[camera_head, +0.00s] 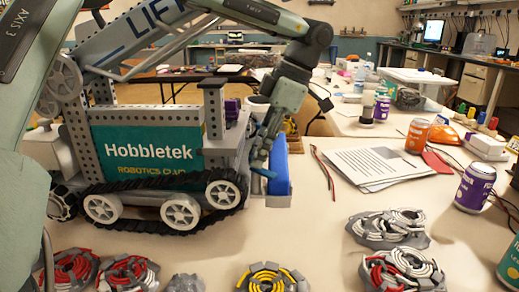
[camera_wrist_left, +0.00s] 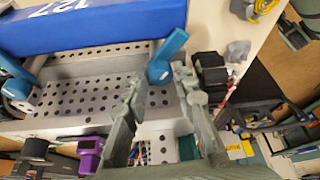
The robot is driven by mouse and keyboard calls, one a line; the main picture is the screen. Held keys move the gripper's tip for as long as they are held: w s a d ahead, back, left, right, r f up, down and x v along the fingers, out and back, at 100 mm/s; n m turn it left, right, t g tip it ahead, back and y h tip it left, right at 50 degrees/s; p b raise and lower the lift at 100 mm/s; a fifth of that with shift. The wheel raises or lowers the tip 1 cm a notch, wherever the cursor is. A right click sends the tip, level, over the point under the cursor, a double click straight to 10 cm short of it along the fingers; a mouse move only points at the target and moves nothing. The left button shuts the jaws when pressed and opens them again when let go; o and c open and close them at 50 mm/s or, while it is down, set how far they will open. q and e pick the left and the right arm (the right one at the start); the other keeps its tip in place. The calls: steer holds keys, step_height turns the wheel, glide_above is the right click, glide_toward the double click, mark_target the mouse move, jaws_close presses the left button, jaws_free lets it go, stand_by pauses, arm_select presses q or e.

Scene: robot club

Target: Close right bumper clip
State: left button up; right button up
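The robot vehicle (camera_head: 150,150) with a Hobbletek panel stands on the table, its blue bumper (camera_head: 280,168) at its right end. In the left wrist view the bumper (camera_wrist_left: 95,25) crosses the top, beside a perforated grey plate (camera_wrist_left: 85,97). One blue clip lever (camera_wrist_left: 167,58) stands up between the plate and bumper, angled away from the bumper. A second blue clip (camera_wrist_left: 14,78) is at the left edge. My left gripper (camera_wrist_left: 157,75) is open, its fingers apart, with the near clip lever between or just beyond the tips; contact is unclear. My right gripper is out of view.
Papers (camera_head: 368,165), an orange can (camera_head: 417,136) and a purple can (camera_head: 474,187) stand to the right. The table just right of the bumper is mostly clear, apart from thin wires (camera_head: 325,170).

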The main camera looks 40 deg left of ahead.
arm_select(q)
steer(key=shift+o, duration=0.9)
steer(key=shift+m, duration=0.3)
